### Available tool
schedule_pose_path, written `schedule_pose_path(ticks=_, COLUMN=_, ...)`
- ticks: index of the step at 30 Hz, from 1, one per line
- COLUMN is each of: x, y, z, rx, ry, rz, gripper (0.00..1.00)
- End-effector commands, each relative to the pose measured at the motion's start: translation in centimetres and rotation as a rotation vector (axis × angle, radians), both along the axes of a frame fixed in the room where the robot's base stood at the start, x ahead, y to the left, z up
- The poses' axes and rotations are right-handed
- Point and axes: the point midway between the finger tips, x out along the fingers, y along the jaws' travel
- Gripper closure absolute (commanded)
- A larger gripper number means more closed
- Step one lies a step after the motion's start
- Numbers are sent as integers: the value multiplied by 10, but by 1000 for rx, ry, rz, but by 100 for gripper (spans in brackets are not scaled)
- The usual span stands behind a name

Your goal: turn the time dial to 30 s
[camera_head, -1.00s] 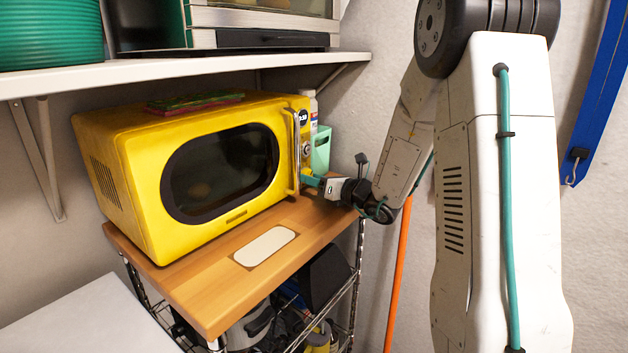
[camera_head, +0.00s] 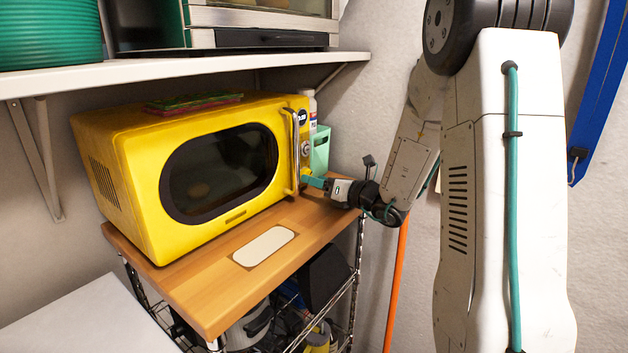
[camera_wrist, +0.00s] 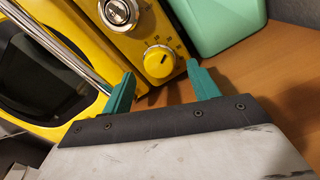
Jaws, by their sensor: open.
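The yellow microwave (camera_head: 130,180) stands on a wooden board, its door closed. Its narrow control panel at the right side carries a small dark display (camera_head: 303,117). In the wrist view a round yellow dial (camera_wrist: 159,61) with a dark pointer line and small marks around it sits low on the panel. A chrome knob (camera_wrist: 118,12) is above it. In the head view my gripper (camera_head: 315,182) is at the panel's lower end.
The chrome door handle (camera_head: 294,152) stands out left of the panel. A mint-green container (camera_head: 320,148) is close behind the panel on the right. The wooden board (camera_head: 200,290) is mostly clear in front, with a pale plate (camera_head: 265,247) on it. A white shelf (camera_head: 190,68) hangs above.

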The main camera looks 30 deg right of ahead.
Motion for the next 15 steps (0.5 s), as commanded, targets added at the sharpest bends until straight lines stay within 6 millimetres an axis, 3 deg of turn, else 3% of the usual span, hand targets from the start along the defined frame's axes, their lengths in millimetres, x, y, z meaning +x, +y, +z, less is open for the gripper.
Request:
schedule_pose_path(ticks=7, x=-39, y=-17, z=0, rx=0, ry=1, rz=-4, gripper=40)
schedule_pose_path(ticks=15, x=-53, y=-23, z=-1, rx=0, ry=2, rz=-1, gripper=40)
